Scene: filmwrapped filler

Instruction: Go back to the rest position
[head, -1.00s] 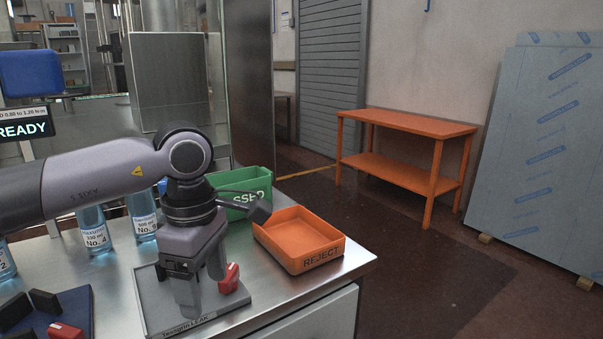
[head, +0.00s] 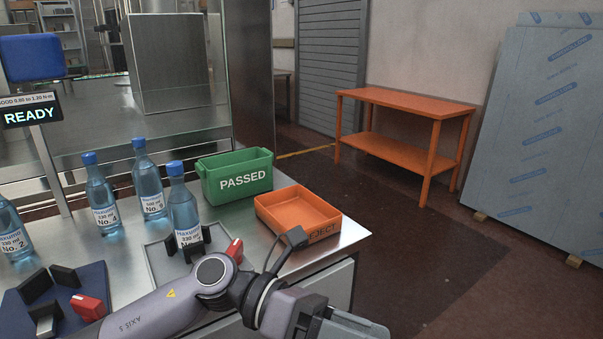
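My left arm comes in from the lower left across the front of the bench. Its gripper (head: 350,326) is at the bottom edge, right of the grey plate and in front of the orange tray. It is seen from behind and partly cut off, so its fingers are unclear; no held object shows. A blue-capped bottle (head: 183,208) stands upright on the grey plate (head: 163,268), between black jaws beside a red lever (head: 235,250). My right gripper is not in view.
Several more bottles (head: 102,200) stand to the left. A green PASSED bin (head: 218,190) and an orange REJECT tray (head: 285,238) are at the bench's right. A dark blue fixture (head: 90,285) lies front left. Floor right of the bench is clear before an orange table (head: 405,105).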

